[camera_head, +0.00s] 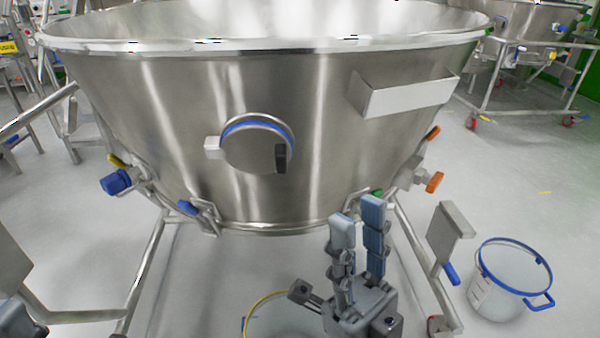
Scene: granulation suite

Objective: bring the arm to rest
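My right gripper (358,226) is at the bottom, right of centre, its two grey-blue fingers pointing up. A narrow gap shows between the fingers, and nothing is held there. The fingers stand in front of the lower right rim of a large steel bowl (330,120); I cannot tell whether they touch it. A dark grey-blue piece (17,318) at the lower left corner may be part of my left gripper, but it is cut off by the frame edge.
The bowl has a round port (257,147) and stands on a tubular frame (146,272). A clear bucket with a blue rim (500,290) is on the floor at the right. A yellow-rimmed container (280,318) is partly hidden by my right gripper. Open floor lies at the right.

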